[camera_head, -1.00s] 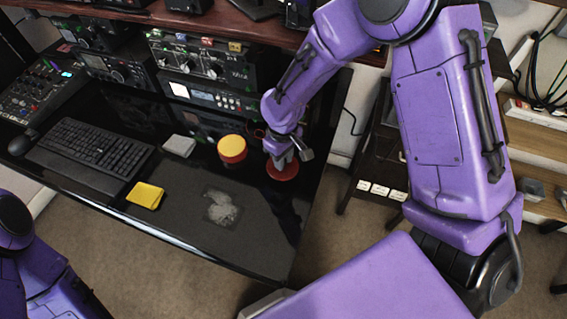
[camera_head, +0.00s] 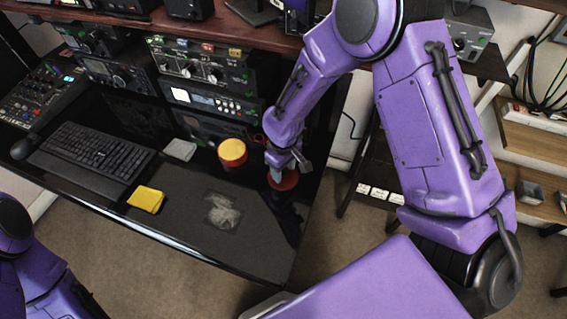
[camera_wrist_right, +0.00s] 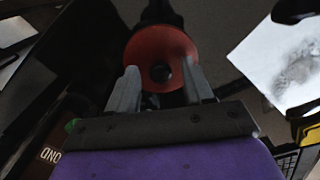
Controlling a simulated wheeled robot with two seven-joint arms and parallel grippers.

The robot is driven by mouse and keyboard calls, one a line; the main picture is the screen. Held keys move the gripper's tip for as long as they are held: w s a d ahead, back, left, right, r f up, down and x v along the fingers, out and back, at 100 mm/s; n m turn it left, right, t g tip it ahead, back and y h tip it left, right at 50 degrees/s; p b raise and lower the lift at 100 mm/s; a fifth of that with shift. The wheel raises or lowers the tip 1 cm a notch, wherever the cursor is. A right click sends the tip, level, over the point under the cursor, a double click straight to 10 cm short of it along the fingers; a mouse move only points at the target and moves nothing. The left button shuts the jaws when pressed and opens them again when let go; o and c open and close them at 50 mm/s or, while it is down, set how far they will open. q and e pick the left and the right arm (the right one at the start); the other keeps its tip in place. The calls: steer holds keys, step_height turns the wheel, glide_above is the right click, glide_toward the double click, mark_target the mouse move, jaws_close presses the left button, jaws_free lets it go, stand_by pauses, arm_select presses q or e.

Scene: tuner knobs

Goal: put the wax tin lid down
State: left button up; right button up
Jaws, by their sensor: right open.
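The wax tin lid is a round red disc (camera_head: 287,183) at the right end of the black desk, right of the wax tin. It appears to lie flat on the desk. My right gripper (camera_head: 279,172) is just over it and partly covers it. The wax tin (camera_head: 232,152), red with a yellow top, stands left of the lid. My left gripper is out of view.
A yellow pad (camera_head: 146,198), a grey pad (camera_head: 180,149) and a smudged patch (camera_head: 222,210) lie on the desk. A keyboard (camera_head: 98,152) is at left. Radio gear (camera_head: 190,65) stands behind. The desk's right edge is close to the lid.

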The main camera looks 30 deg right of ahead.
mark_target(283, 172)
step_height(283, 172, up, 12)
stand_by(0.3)
